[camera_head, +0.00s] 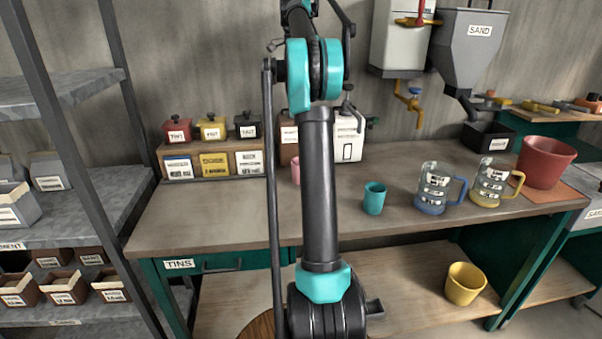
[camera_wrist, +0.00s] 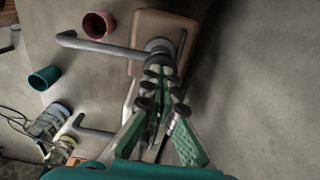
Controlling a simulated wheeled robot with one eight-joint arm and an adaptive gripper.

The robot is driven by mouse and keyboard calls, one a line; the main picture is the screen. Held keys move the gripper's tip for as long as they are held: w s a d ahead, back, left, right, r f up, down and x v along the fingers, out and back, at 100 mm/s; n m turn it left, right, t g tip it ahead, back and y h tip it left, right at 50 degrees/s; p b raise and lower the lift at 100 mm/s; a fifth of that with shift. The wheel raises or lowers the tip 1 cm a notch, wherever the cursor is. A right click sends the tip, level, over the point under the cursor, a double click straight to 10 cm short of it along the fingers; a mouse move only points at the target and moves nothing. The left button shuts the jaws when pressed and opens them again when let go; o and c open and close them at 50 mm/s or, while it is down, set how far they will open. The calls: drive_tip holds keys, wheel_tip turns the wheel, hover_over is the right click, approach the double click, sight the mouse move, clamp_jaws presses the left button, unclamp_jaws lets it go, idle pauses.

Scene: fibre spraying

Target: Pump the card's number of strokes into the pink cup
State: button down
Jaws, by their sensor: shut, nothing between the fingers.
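The pink cup (camera_head: 296,173) stands on the bench, partly hidden by my arm. In the wrist view the pink cup (camera_wrist: 98,25) is upright and looks empty, near the outer part of a grey spout. That spout belongs to a brown pump dispenser (camera_wrist: 185,20), which also shows in the head view (camera_head: 289,133), mostly behind my arm. My gripper (camera_wrist: 160,66) is shut and empty, with its tips over or at the pump's top; I cannot tell whether they touch. A white dispenser (camera_head: 347,140) stands to the right with a small label. I cannot make out a stroke number.
A teal cup (camera_head: 374,198) stands right of my arm; it also shows in the wrist view (camera_wrist: 43,79). Blue (camera_head: 430,188) and yellow (camera_head: 489,182) jugs and a red pot (camera_head: 545,162) are further right. Labelled tins (camera_head: 212,127) stand left. The front left bench is clear.

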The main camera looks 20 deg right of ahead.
drive_tip(key=shift+r, duration=2.3)
drive_tip(key=shift+f, duration=0.15)
drive_tip(key=shift+f, duration=2.25)
drive_tip(key=shift+r, duration=2.4)
